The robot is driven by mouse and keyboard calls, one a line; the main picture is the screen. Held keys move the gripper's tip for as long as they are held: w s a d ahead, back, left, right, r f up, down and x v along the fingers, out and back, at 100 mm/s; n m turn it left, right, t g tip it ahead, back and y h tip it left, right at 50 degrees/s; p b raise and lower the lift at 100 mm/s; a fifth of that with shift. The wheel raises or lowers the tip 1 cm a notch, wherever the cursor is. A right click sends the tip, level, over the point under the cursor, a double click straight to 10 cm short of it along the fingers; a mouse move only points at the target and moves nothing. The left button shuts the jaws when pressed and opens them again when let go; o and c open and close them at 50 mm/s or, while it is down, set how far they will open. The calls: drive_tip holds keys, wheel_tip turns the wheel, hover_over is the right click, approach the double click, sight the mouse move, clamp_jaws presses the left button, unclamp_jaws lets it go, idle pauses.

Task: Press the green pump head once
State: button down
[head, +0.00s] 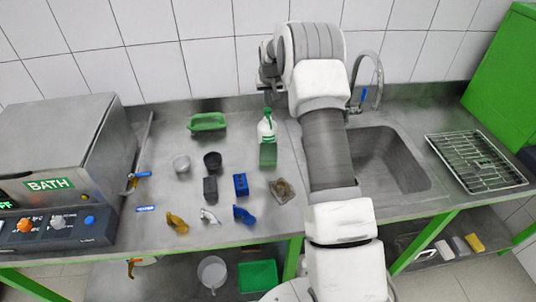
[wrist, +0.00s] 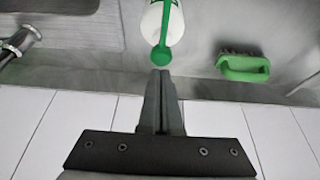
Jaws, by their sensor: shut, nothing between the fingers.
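A white bottle (head: 268,131) with a green pump head (head: 267,113) stands upright on the steel counter, left of the sink. The green pump head (wrist: 161,54) and part of the white bottle (wrist: 153,22) also show in the wrist view. My gripper (head: 267,98) is just above the pump head in the head view. In the wrist view my gripper (wrist: 161,75) has its fingers together and empty, with the tips close to the pump head. I cannot tell whether they touch it.
A green brush (head: 208,122) lies left of the bottle. Several small cups, blocks and coloured parts stand in front of it. A green block (head: 268,155) is right before the bottle. The sink (head: 390,160) and faucet (head: 378,85) are to the right; a tiled wall is behind.

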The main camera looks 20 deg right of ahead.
sight(267, 109)
drive_tip(key=shift+f, duration=0.1)
drive_tip(key=shift+s+f+b, duration=0.1)
drive_tip(key=shift+f+b, duration=1.05)
drive_tip(key=shift+f, duration=0.35)
drive_tip(key=shift+r+p, duration=0.65)
drive_tip(key=shift+r, duration=0.8)
drive_tip(key=shift+r, duration=0.15)
drive_tip(key=shift+r+p, duration=1.4)
drive_tip(key=shift+r, duration=1.5)
